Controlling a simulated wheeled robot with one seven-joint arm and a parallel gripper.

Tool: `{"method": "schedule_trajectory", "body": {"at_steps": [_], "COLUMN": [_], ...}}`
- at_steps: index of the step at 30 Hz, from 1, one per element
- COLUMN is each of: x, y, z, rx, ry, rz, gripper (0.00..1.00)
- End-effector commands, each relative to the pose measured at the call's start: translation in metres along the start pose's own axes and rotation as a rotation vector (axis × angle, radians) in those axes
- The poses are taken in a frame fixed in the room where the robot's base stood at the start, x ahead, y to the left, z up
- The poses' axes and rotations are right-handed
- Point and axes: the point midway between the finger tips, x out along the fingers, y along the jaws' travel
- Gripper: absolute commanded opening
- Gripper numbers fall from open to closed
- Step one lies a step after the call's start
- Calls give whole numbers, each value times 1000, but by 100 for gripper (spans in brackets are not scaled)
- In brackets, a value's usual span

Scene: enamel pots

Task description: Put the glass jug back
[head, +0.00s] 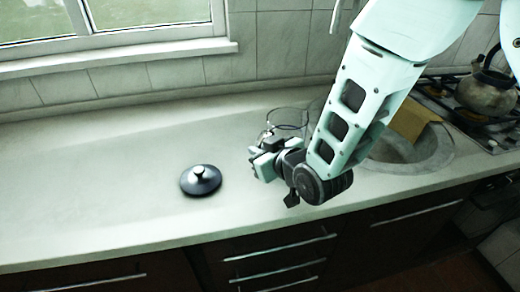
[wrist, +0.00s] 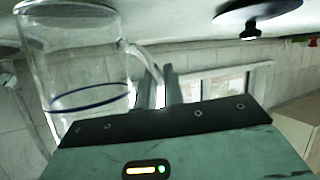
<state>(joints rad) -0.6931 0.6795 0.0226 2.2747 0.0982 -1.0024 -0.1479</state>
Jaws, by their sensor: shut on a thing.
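The clear glass jug (head: 287,118) is at the middle of the counter, partly hidden behind my gripper and arm in the head view. In the wrist view the glass jug (wrist: 85,70) fills the upper left and appears upside down, with a dark blue ring around it. My gripper (head: 262,158) is shut on the jug's handle (wrist: 143,58), which runs between the fingers (wrist: 160,85) in the wrist view. I cannot tell whether the jug's base touches the counter.
A round sink (head: 410,155) with a brown board (head: 412,118) is to the right, then a kettle (head: 487,93) on the stove. The left counter is clear.

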Motion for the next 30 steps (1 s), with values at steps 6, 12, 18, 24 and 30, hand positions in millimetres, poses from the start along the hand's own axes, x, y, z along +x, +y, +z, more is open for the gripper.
{"method": "schedule_trajectory", "body": {"at_steps": [6, 12, 18, 24, 30], "x": [1, 2, 1, 0, -26], "y": [0, 0, 0, 0, 0], "z": [-1, 4, 3, 0, 2], "rx": [-1, 0, 0, 0, 0], "ry": [5, 1, 1, 1, 0], "rz": [1, 1, 1, 1, 1], "gripper": [0, 15, 31, 31, 31]}}
